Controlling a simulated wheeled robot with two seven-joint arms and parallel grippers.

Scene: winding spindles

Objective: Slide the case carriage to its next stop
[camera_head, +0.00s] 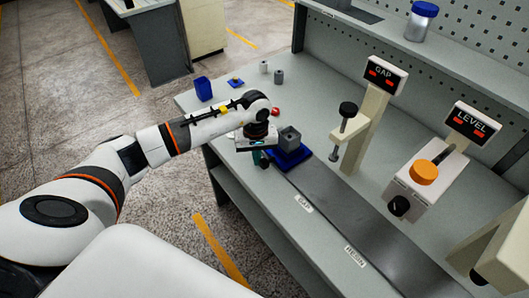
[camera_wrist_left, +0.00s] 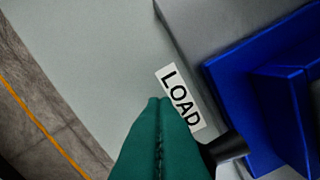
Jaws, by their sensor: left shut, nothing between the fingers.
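The case carriage is a blue tray (camera_head: 297,158) carrying a grey square case (camera_head: 289,138) with an opening in its top. My left gripper (camera_head: 258,159) is shut and empty beside the carriage's left side. Its green fingers (camera_wrist_left: 159,103) lie together over the LOAD label (camera_wrist_left: 180,96), close to the handle. I cannot tell whether they touch it. My right gripper is not in view.
The track (camera_head: 335,200) runs toward lower right past labels GAP (camera_head: 303,204) and RESIN (camera_head: 355,256). The GAP post (camera_head: 364,120) and LEVEL unit (camera_head: 440,170) stand behind it.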

